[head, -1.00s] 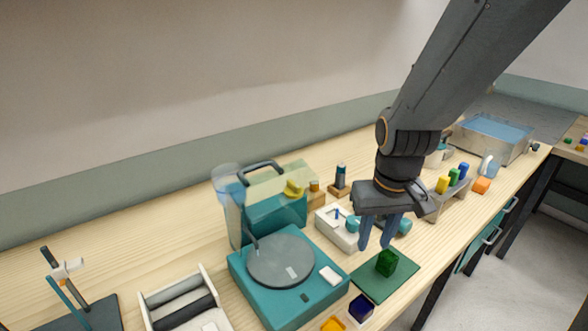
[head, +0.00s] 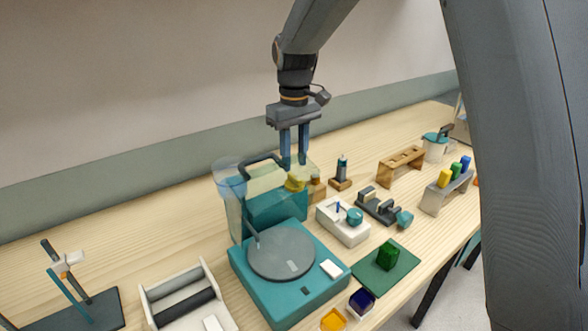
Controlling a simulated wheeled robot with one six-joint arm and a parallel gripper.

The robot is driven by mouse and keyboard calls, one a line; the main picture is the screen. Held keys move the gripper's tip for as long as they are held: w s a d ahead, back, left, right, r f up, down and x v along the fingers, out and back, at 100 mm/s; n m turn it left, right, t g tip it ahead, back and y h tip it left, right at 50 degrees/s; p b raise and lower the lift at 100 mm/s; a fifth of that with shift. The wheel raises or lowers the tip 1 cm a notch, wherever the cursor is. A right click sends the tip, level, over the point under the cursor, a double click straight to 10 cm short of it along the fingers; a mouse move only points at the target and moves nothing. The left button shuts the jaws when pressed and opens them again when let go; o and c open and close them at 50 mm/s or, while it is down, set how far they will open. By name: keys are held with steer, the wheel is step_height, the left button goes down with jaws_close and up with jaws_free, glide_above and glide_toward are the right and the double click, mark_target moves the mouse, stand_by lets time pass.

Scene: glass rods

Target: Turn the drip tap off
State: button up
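The teal machine (head: 300,300) with a round grey disc (head: 282,254) stands in the middle of the bench. Behind the disc is a clear tank (head: 232,205) with a teal body and a dark curved pipe. A small yellow part (head: 295,183), which looks like the drip tap's handle, sits at the tank's right end. My gripper (head: 294,164) points down just above the yellow part, its two blue-grey fingers apart with nothing between them. Whether the fingertips touch the part, and which way the handle is turned, I cannot tell.
Right of the machine are a wooden block with a dark bottle (head: 342,170), a white box (head: 343,222), a dark clamp-like tool (head: 380,207) and a green block (head: 388,255) on a green mat. A wooden rack (head: 402,163) stands farther back. A white-sided roller holder (head: 180,295) is at front left.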

steer(key=shift+f+p, duration=0.5)
steer(key=shift+f, duration=1.6)
steer(key=shift+c, duration=0.5)
jaws_close()
